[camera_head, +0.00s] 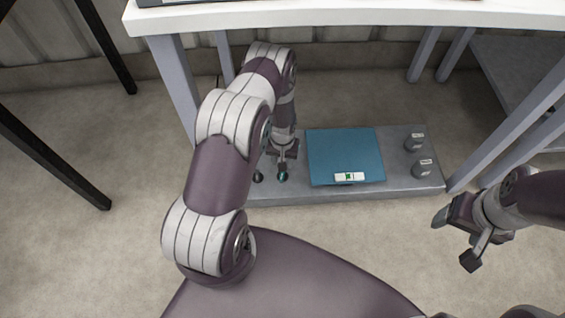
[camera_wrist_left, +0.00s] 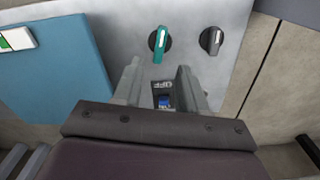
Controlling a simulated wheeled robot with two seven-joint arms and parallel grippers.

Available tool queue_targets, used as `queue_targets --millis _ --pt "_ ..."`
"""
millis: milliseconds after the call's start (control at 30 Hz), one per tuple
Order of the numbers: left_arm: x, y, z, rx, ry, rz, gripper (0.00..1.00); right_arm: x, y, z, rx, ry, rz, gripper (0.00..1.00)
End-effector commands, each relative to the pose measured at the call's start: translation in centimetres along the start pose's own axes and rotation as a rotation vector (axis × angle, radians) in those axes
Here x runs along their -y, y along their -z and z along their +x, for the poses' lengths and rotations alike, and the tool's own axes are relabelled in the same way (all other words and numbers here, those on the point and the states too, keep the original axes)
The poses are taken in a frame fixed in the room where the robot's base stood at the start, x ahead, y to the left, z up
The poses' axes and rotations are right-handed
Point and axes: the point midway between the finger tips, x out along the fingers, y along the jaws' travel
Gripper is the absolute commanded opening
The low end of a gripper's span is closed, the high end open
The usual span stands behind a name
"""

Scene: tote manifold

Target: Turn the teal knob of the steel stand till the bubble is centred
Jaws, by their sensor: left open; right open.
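The steel stand (camera_head: 300,194) is a low grey slab on the floor under a white table. A teal plate (camera_head: 345,150) lies on it, with a white level with a green vial (camera_head: 349,177) at its front edge; the bubble is too small to judge. The teal knob (camera_head: 283,177) sits left of the plate; it also shows in the left wrist view (camera_wrist_left: 160,44). My left gripper (camera_head: 284,156) is open just beyond the knob; in the wrist view its fingertips (camera_wrist_left: 159,70) are below the knob, apart from it. My right gripper (camera_head: 455,238) is open and empty at right.
A dark knob with a grey pointer (camera_wrist_left: 211,40) is beside the teal one. A blue switch (camera_wrist_left: 164,102) marked OFF shows between my left fingers. Two labelled dark cylinders (camera_head: 422,168) stand at the slab's right end. Table legs (camera_head: 176,95) flank the stand.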

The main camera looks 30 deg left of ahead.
Motion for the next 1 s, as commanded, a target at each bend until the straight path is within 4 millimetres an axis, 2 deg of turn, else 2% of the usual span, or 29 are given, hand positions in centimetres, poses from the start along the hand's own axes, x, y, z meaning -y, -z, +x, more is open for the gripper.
queue_targets --millis 33,100,267,1000 --pt "0.0 0.0 -2.1 -0.001 0.0 0.0 0.41 0.0 0.2 -1.5 0.0 0.0 0.0 0.72" --pt "0.0 0.0 -3.4 0.0 0.0 0.0 0.41 0.0 0.3 -2.2 0.0 0.0 0.0 0.72" --pt "0.0 -0.1 -5.0 0.002 0.0 0.0 0.41 0.0 0.3 -2.9 0.0 0.0 0.0 0.72" --pt "0.0 0.0 -5.1 0.001 0.0 0.0 0.41 0.0 0.3 -2.8 0.0 0.0 0.0 0.72"
